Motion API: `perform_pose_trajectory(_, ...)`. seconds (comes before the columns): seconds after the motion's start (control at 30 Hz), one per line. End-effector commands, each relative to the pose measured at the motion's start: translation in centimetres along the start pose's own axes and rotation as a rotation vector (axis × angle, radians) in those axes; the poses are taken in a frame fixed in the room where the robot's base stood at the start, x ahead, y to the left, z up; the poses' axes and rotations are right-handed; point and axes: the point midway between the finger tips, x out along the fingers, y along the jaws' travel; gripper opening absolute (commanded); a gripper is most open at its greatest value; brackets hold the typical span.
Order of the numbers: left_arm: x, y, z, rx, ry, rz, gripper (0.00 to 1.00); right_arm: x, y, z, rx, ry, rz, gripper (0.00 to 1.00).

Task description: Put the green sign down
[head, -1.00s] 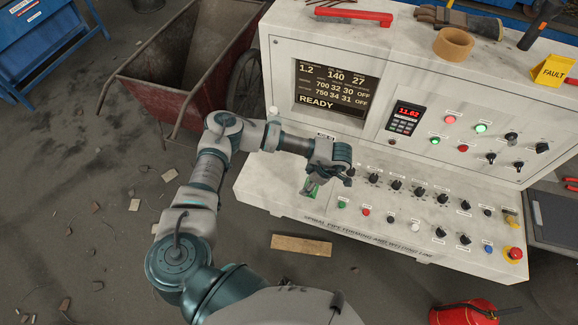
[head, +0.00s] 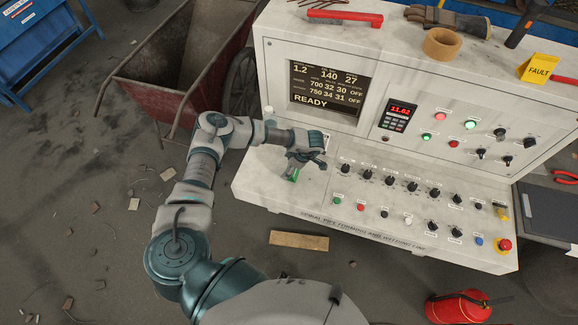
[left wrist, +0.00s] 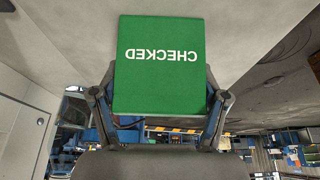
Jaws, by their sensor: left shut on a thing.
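The green sign (left wrist: 160,75) fills the upper middle of the left wrist view, with white "CHECKED" lettering that appears upside down. My left gripper (left wrist: 160,100) is shut on it, one finger along each side. In the head view the left gripper (head: 298,168) is over the left end of the control desk's lower ledge (head: 262,180). Only a small green part of the sign (head: 293,175) shows there, below the fingers. I cannot tell whether the sign touches the ledge. My right gripper is not in view.
Knobs and buttons (head: 390,182) cover the ledge to the right of the gripper. A yellow FAULT sign (head: 538,69), a tape roll (head: 441,44) and gloves (head: 450,20) lie on the desk top. A red cart (head: 170,75) stands at left, a fire extinguisher (head: 458,307) at lower right.

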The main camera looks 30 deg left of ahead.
Motion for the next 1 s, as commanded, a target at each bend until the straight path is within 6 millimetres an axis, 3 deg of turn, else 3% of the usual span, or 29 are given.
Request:
perform_pose_trajectory(0.07, 0.2, 0.0, 0.2, 0.0, 0.0, 0.0, 0.4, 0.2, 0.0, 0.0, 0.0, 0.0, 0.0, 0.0)
perform_pose_trajectory(0.1, 0.1, 0.0, 0.1, 0.0, 0.0, 0.001, 0.84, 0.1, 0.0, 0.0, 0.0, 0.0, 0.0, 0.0)
perform_pose_trajectory(0.17, 0.1, 0.0, 0.1, 0.001, 0.0, 0.001, 0.99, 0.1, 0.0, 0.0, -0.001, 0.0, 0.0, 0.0)
perform_pose_trajectory(0.47, 0.1, 0.0, 0.0, 0.001, -0.001, 0.0, 0.99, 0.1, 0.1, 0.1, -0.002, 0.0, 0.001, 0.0)
perform_pose_trajectory(0.63, -0.8, 0.1, 0.0, 0.001, -0.003, 0.002, 0.99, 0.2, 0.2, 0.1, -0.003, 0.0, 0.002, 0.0)
perform_pose_trajectory(1.0, -8.6, 0.1, 0.1, 0.001, -0.003, 0.004, 0.99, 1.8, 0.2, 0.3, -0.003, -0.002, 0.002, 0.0)
